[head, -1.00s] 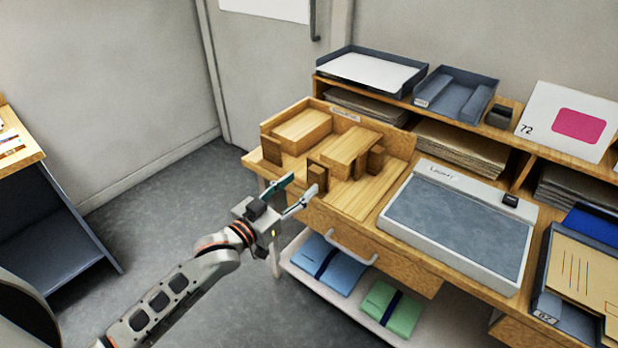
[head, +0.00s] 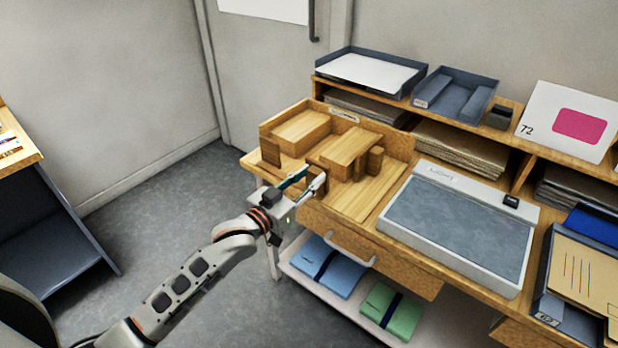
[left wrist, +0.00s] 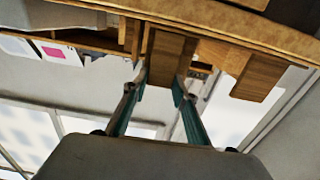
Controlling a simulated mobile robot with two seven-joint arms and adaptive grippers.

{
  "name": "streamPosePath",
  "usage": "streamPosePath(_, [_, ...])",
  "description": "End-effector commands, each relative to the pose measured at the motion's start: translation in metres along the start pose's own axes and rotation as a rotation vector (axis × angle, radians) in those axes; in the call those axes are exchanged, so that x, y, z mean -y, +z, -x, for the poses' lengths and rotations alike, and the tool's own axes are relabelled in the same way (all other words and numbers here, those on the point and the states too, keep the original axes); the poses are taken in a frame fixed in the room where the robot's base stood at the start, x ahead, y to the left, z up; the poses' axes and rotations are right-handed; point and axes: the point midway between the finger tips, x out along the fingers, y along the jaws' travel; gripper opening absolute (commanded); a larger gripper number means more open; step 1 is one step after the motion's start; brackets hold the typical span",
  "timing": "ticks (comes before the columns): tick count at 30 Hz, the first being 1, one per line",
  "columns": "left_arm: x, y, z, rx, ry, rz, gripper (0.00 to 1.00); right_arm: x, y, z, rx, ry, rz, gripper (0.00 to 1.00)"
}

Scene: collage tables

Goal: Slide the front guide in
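The wooden jogging fixture (head: 368,197) stands at the left end of the bench, with a raised wooden block (head: 345,146) on it. The front guide (head: 316,170), a small brown wooden block, is at the fixture's near edge and partly hidden by my gripper. My left gripper (head: 306,182) is at that near edge, its fingers apart. In the left wrist view a brown wooden block, apparently the front guide (left wrist: 166,52), lies between the two green-sided fingers (left wrist: 158,82). Whether they touch it I cannot tell. My right gripper is not in view.
Other small wooden guides stand at the left (head: 271,152) and right (head: 375,160) of the fixture. A grey-topped tray (head: 455,225) is to its right. A drawer handle (head: 350,250) sticks out below. Open floor lies at the left.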

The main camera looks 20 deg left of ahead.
Motion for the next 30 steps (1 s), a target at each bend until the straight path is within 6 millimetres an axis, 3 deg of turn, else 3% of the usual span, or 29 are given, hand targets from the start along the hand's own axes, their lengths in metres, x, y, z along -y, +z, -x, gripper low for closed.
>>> streamPosePath(12, [0.000,0.000,-0.047,0.000,-0.001,0.001,0.00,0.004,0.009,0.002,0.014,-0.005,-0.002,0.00])
streamPosePath(21, [0.001,-0.001,-0.050,-0.002,-0.001,-0.001,0.00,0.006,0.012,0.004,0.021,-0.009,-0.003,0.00])
streamPosePath(22, [0.001,-0.002,-0.050,-0.002,-0.001,-0.001,0.30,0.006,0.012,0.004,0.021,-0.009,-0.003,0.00])
streamPosePath(24, [0.001,-0.002,-0.050,-0.002,-0.001,-0.001,0.44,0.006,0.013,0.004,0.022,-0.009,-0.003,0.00])
streamPosePath(30, [0.000,-0.001,-0.049,-0.001,0.000,0.000,0.44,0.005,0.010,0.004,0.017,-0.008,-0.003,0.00])
